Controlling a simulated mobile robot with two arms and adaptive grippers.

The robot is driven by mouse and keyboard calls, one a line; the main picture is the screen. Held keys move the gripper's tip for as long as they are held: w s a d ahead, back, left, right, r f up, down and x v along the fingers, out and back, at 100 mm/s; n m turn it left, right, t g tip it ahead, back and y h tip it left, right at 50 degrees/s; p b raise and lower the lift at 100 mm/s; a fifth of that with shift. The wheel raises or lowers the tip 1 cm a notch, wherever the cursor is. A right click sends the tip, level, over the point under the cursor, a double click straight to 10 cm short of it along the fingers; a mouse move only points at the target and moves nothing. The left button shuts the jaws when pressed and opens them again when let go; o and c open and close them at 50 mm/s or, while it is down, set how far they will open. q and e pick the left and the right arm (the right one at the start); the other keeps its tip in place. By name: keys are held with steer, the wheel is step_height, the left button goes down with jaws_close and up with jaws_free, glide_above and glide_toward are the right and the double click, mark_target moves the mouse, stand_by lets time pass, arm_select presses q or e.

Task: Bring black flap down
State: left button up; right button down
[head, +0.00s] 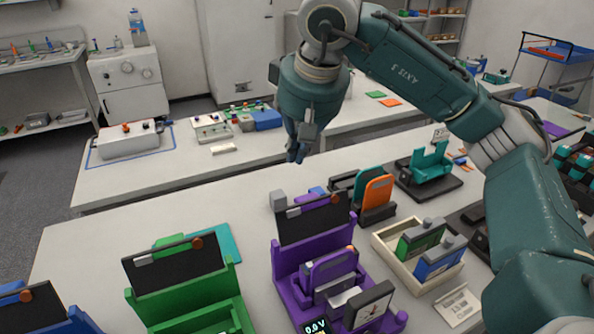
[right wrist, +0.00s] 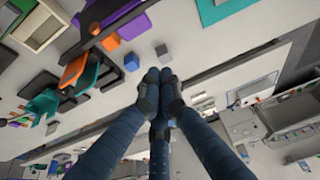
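Three holders have black flaps standing raised. The purple holder (head: 290,287) has a black flap (head: 312,220) with an orange knob, a purple battery-like block (head: 334,270) seated inside and a display that seems to read 0.0 V. The green holder (head: 190,316) has its own black flap (head: 175,268) tilted up. The blue holder (head: 75,322) at the lower left is cut off, its black flap (head: 32,310) up. My right gripper (head: 296,155) hangs above and behind the purple holder, apart from it. In the right wrist view its fingers (right wrist: 155,78) meet with nothing visible between them. My left gripper is out of view.
A cream tray (head: 393,268) with green and blue blocks stands right of the purple holder. An orange-and-teal block (head: 375,190) and a teal stand (head: 430,168) are behind it. A grey cube (head: 278,200) sits by the purple flap. The table's back-left area is clear.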

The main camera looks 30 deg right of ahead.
mark_target(311, 214)
steer(key=p+x, duration=0.2)
steer(key=x, duration=0.8)
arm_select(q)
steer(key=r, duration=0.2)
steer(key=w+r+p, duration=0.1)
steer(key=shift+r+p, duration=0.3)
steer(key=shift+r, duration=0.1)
arm_select(e)
steer(key=s, duration=0.1)
steer(key=s+r, duration=0.1)
steer(key=s, duration=0.2)
steer(key=shift+a+r, duration=0.1)
steer(key=shift+r, duration=0.2)
steer(key=shift+w, duration=0.1)
